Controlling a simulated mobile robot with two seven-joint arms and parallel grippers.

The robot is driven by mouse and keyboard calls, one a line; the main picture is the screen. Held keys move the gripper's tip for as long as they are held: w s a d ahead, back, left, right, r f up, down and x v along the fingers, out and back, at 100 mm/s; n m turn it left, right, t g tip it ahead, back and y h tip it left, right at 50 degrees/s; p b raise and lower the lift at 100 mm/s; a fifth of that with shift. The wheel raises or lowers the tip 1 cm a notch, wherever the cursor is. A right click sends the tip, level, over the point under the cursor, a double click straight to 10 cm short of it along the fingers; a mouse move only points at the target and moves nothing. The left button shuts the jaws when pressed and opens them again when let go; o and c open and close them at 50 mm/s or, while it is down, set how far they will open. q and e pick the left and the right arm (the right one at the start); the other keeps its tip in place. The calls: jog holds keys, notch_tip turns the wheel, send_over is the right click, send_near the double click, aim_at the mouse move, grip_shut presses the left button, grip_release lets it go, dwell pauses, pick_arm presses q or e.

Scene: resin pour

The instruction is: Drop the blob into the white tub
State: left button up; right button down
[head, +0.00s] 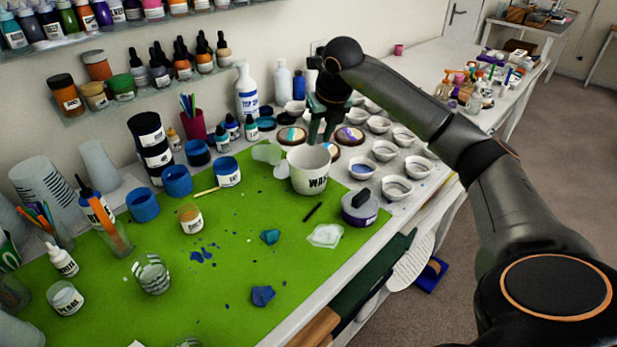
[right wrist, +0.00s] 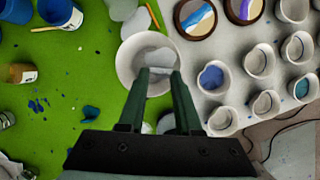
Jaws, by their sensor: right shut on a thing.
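The white tub (head: 307,178), its label partly readable as "WAS", stands upright on the green mat near its far right corner. My right gripper (head: 321,138) points down just above and behind the tub's rim in the head view. In the right wrist view its fingertips (right wrist: 163,72) overlap the opening of the tub (right wrist: 124,68). They are shut on a pale, greyish blob (right wrist: 156,58), which is hard to tell from the tub's inside. The head view does not show the blob clearly. My left gripper is out of view.
Several small white cups (head: 384,151) and round coasters (head: 291,135) stand right of and behind the tub. A blue-rimmed cup (head: 227,172) stands to its left. A clear patch (head: 325,236), a teal lump (head: 270,237) and a blue lump (head: 263,296) lie on the green mat (head: 215,290).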

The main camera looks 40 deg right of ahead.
notch_tip(320, 180, down, 4)
jog(key=shift+r+b, duration=0.25)
jog(key=shift+b, duration=0.9)
jog(key=c, duration=0.5)
grip_release()
jog(key=shift+r, duration=0.1)
jog(key=v, duration=1.2)
jog(key=shift+s+r+p, duration=0.15)
jog(key=shift+r+p, duration=0.05)
jog(key=shift+p, duration=0.15)
